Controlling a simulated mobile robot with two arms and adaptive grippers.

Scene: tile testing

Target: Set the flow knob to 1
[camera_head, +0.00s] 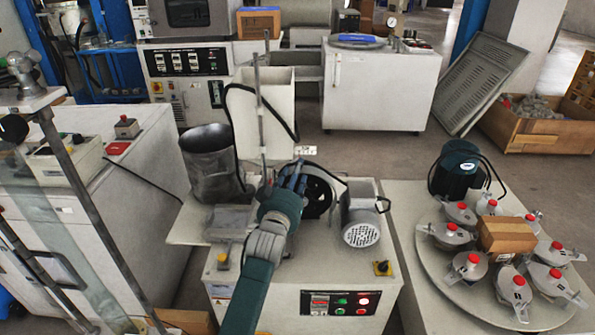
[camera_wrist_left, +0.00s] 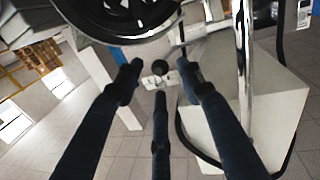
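A small white plate (camera_wrist_left: 160,79) with dark marks carries a round black knob (camera_wrist_left: 160,67), which I take to be the flow knob, in the left wrist view. In the head view a small white plate (camera_head: 306,150) shows just beyond my left gripper (camera_head: 293,176); I cannot make out the knob there. My left gripper (camera_wrist_left: 160,82) has its dark fingers spread, with the knob visible between the tips. I cannot tell whether any finger touches it. The knob's setting is too small to read. My right gripper is in neither view.
A grey motor (camera_head: 361,222) is to the right and a dark metal drum (camera_head: 208,165) to the left. A white box (camera_head: 275,100) stands behind.

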